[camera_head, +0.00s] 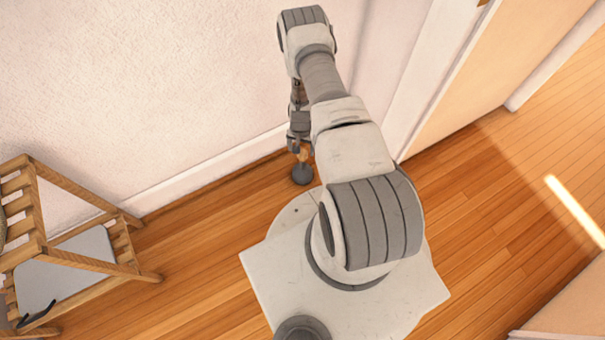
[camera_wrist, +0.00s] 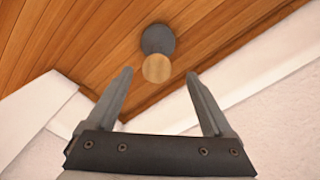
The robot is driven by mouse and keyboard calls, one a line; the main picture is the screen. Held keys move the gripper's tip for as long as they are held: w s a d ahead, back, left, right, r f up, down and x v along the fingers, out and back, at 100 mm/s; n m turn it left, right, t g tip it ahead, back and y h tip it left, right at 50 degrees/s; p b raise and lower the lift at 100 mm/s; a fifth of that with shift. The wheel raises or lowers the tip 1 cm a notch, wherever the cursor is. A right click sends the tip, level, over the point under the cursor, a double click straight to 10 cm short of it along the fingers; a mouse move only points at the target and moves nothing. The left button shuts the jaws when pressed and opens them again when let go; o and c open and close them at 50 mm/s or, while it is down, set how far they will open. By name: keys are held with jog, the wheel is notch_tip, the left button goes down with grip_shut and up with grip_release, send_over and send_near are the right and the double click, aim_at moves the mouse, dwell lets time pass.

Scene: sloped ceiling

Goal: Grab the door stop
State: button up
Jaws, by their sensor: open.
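The door stop shows in the wrist view as a tan round top (camera_wrist: 157,68) on a dark grey round base (camera_wrist: 157,38), standing on the wooden floor near the wall. In the head view its grey base (camera_head: 302,174) shows on the floor, with the tan part just above, partly hidden by my gripper. My gripper (camera_wrist: 157,82) is open and empty. The door stop lies ahead of the gap between the two fingertips, roughly centred. In the head view my gripper (camera_head: 300,146) points down close above it. I cannot see any contact.
A white baseboard (camera_head: 205,175) and wall run behind the door stop. A white door frame (camera_head: 428,75) and door stand to the right. A wooden rack (camera_head: 85,262) stands at the left. The floor (camera_head: 195,245) between the rack and my base is clear.

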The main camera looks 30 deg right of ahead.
aim_at(303, 153)
jog(key=f+b, duration=0.1)
jog(key=f, duration=0.1)
jog(key=f+b, duration=0.1)
jog(key=f, duration=0.1)
jog(key=shift+d+f, duration=0.2)
jog(key=shift+f, duration=0.15)
jog(key=shift+r, duration=0.1)
grip_shut()
